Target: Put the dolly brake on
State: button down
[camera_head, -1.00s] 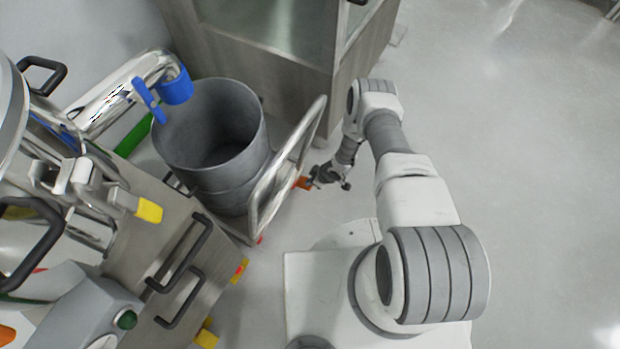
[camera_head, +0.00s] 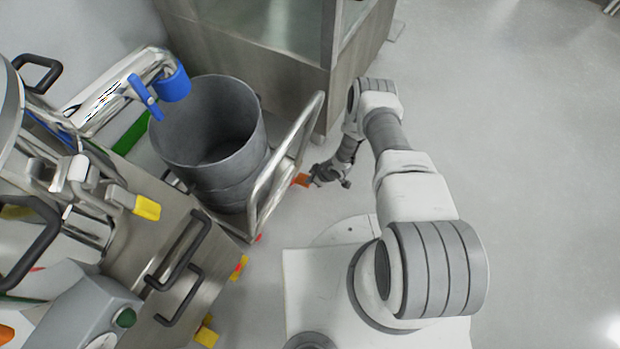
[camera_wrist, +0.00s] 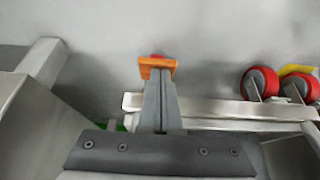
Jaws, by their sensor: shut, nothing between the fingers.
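The dolly (camera_head: 262,222) carries a grey open drum (camera_head: 232,172) and has a tall bent-tube push handle (camera_head: 284,165) on its right side. The orange brake pedal (camera_head: 301,180) sticks out low beyond the handle. In the wrist view the orange pedal (camera_wrist: 157,66) is at the tips of my gripper (camera_wrist: 159,80), with a bit of red behind it. My gripper (camera_head: 316,176) is shut with nothing between its fingers, pointing at the pedal. The fingertips overlap the pedal's near edge; whether they touch it I cannot tell. The dolly frame (camera_wrist: 215,108) runs beside the fingers.
Red wheels (camera_wrist: 262,82) with a yellow part (camera_wrist: 298,70) stand right in the wrist view. A steel cabinet (camera_head: 290,80) stands behind the drum. Steel equipment with black handles (camera_head: 180,255) is at left. The floor (camera_head: 530,150) at right is clear.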

jog(key=shift+s+d+f, duration=0.3)
jog(key=shift+d+f, duration=0.05)
jog(key=shift+f, duration=0.35)
jog(key=shift+s+d+f, duration=0.1)
jog(key=shift+d+f, duration=0.1)
jog(key=shift+f, duration=0.4)
jog(key=shift+s+d+f, duration=0.15)
jog(key=shift+d+f, duration=0.05)
jog(key=shift+f, duration=0.5)
